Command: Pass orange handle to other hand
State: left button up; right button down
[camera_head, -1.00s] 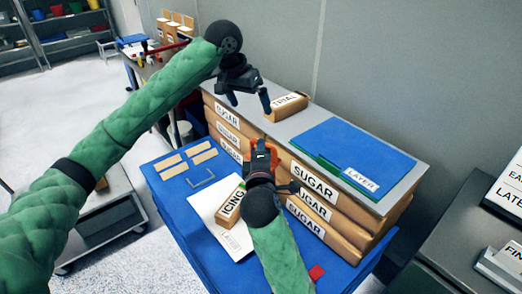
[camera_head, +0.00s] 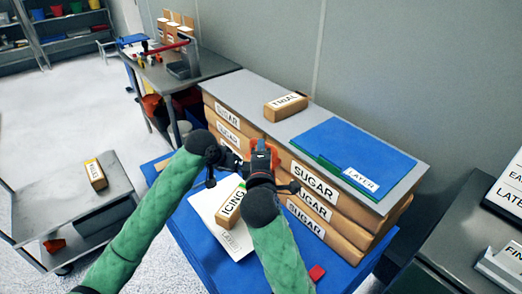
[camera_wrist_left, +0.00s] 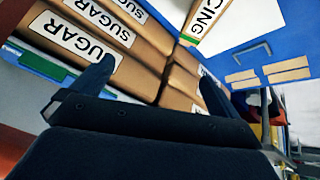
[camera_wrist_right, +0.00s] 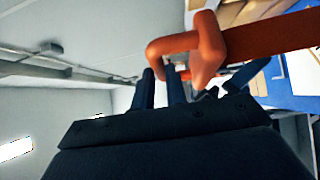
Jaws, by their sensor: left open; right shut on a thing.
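The orange handle (camera_wrist_right: 200,45) shows large in the right wrist view, a looped orange piece with a flat strip running to the right. In the head view only bits of orange (camera_head: 273,152) show beside my right gripper (camera_head: 260,158), which hides most of it. My right gripper is shut on the handle; its fingers (camera_wrist_right: 158,88) meet the loop's left part. My left gripper (camera_head: 228,160) is beside the right one, at its left. In the left wrist view its fingers (camera_wrist_left: 152,85) are wide apart with nothing between them, facing the sugar packs.
Brown sugar packs (camera_head: 315,185) are stacked behind the grippers under a grey board (camera_head: 255,100). A trial pack (camera_head: 286,106) and blue layer sheet (camera_head: 350,150) lie on it. An icing pack (camera_head: 229,207) lies on white paper in front, on the blue surface (camera_head: 200,255).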

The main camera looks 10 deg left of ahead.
pick_arm(q)
jog(key=s+d+f+g, duration=0.1)
jog(key=s+f, duration=0.5)
jog(key=s, duration=0.4)
jog(key=s+d+f, duration=0.2)
jog(key=s+f, duration=0.4)
jog(key=s, duration=0.3)
jog(key=s+d+f+g, duration=0.1)
jog(key=s+f, duration=0.4)
jog(key=s, duration=0.5)
jog(key=s+a+f+n+g+y, duration=0.1)
jog(key=s+y, duration=0.1)
jog(key=s, duration=1.1)
jog(key=shift+a+f, duration=0.3)
jog(key=shift+f, duration=0.1)
jog(key=shift+s, duration=0.1)
